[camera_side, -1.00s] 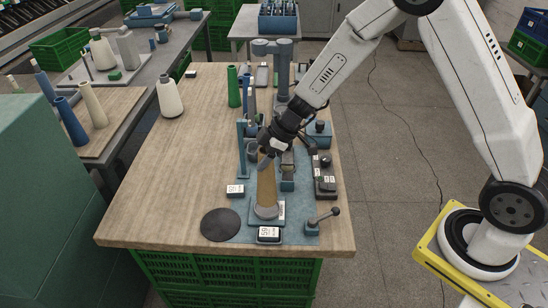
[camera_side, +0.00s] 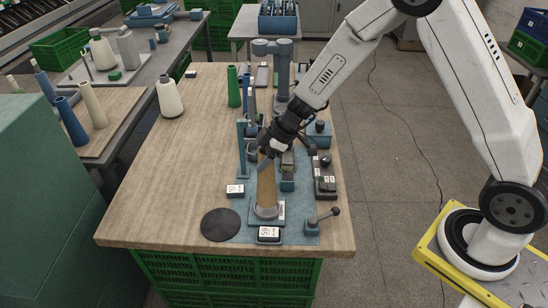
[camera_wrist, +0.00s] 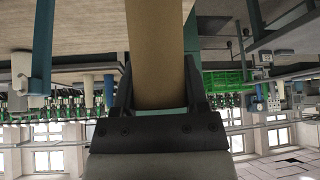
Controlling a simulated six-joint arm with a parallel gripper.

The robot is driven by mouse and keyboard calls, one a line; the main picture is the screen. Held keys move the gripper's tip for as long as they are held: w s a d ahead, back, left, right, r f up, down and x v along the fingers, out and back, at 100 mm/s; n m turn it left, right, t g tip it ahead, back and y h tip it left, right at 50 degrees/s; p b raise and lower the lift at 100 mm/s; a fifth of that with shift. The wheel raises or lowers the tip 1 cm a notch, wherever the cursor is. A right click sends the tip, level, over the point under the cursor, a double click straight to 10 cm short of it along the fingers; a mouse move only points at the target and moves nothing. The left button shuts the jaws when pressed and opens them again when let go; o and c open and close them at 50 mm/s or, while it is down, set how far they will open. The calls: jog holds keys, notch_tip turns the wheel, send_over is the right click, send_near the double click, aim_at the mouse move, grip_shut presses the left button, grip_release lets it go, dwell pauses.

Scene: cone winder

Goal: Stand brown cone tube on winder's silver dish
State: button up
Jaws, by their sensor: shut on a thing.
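The brown cone tube (camera_side: 267,187) stands upright with its wide end down at the silver dish (camera_side: 266,212) of the winder, near the front of the table. Its base appears to rest on the dish, though a tiny gap cannot be ruled out. My gripper (camera_side: 268,157) is shut on the upper part of the tube. In the wrist view the tube (camera_wrist: 156,60) lies between the two fingers of my gripper (camera_wrist: 158,85). The tube's top is partly hidden by the gripper in the side view.
A black round disc (camera_side: 220,224) lies left of the dish. A lever with a ball knob (camera_side: 322,217) is at its right. The table's left half is mostly clear.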

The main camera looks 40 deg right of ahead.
jog(key=shift+f, duration=1.9)
dwell(0.9)
jog(key=o, duration=1.3)
jog(key=shift+r, duration=0.15)
jog(key=shift+v, duration=3.8)
